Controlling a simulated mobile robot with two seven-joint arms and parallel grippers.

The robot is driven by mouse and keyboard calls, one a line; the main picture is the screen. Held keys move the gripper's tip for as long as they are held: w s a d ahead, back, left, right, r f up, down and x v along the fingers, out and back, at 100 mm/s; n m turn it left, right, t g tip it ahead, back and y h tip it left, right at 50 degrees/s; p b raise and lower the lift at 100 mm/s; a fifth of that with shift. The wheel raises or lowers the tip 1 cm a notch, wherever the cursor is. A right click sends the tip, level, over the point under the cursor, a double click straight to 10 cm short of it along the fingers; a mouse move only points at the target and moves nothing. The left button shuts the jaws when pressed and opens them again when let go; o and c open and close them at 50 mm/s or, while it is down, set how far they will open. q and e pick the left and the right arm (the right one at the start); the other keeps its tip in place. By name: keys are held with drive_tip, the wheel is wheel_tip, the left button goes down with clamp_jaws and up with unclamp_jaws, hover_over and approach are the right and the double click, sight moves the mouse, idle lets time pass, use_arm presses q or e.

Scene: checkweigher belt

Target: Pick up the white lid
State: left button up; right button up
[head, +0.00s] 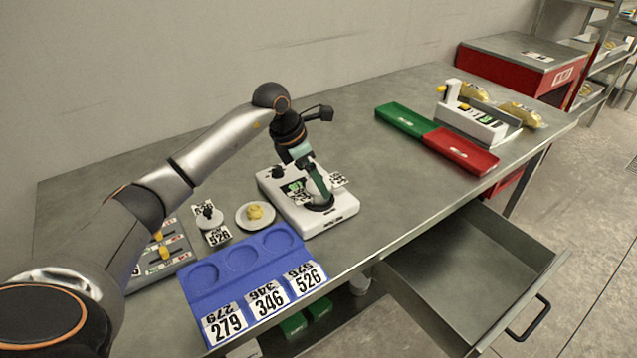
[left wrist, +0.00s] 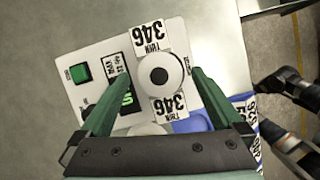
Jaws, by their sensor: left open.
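A round white lid (left wrist: 161,74) with a black knob lies on a white scale (left wrist: 92,48), with "346" tags at two sides of it. In the head view the scale (head: 345,208) stands mid-table, and my left arm partly hides the lid. My left gripper (left wrist: 158,80) is open above the scale, with one green finger at each side of the lid; I cannot tell whether they touch it. A second white lid with a black knob (head: 209,220) sits left of the scale, with a "526"-like tag. My right gripper is not in view.
A blue tray (head: 218,289) with round recesses and number cards lies in front of the scale. A white dish (head: 243,220) holds a yellow piece. Green (head: 402,119) and red (head: 460,150) trays lie farther right. An open drawer (head: 540,252) juts out at the front.

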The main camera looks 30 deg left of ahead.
use_arm(q)
drive_tip(key=c, duration=1.3)
